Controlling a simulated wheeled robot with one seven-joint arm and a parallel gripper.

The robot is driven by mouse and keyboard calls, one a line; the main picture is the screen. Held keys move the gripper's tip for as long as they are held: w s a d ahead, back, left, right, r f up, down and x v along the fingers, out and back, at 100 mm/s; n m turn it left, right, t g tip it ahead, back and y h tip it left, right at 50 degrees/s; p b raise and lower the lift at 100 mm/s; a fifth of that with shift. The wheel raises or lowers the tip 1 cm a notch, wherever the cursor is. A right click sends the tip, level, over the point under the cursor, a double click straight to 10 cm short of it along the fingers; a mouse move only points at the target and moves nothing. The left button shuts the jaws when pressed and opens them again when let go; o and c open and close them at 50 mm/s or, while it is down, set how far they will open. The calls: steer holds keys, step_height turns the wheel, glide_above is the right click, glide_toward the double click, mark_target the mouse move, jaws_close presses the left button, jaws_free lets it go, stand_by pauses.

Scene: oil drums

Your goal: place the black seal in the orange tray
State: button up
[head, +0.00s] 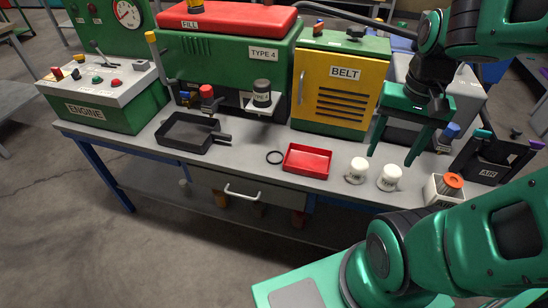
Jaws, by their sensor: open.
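The black seal (275,157), a thin dark ring, lies flat on the grey bench just left of a shallow tray. That tray (307,161) looks red rather than orange and appears empty; I see no clearly orange tray. My gripper (390,160) is at the right, fingers pointing down, spread open with nothing between them. It hangs above the bench near two white containers, to the right of the tray and well away from the seal.
The white containers (358,170) stand right of the tray. A black pan (190,132) sits left of the seal. A yellow BELT cabinet (342,88) and green TYPE 4 machine (240,60) stand behind. A white box (436,193) with an orange-topped item is at the right.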

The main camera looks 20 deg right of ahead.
steer(key=w+a+f+m+y, duration=0.1)
steer(key=w+a+f+m, duration=0.25)
steer(key=w, duration=0.45)
steer(key=w+a+f+m+y, duration=0.15)
steer(key=w+m, duration=0.25)
steer(key=w, duration=0.5)
steer(key=m+t+y, duration=0.1)
steer(key=m+y, duration=0.1)
steer(key=m, duration=0.4)
glide_above(273, 159)
steer(key=s+d, duration=0.1)
steer(key=d, duration=0.2)
steer(key=f, duration=1)
steer(key=shift+d+f, duration=0.2)
steer(key=shift+f, duration=0.05)
steer(key=shift+d+x, duration=0.15)
steer(key=shift+x, duration=1.4)
steer(key=shift+d+x, duration=0.2)
steer(key=shift+x, duration=1.35)
steer(key=shift+f, duration=0.15)
steer(key=shift+h, duration=0.25)
steer(key=c, duration=0.9)
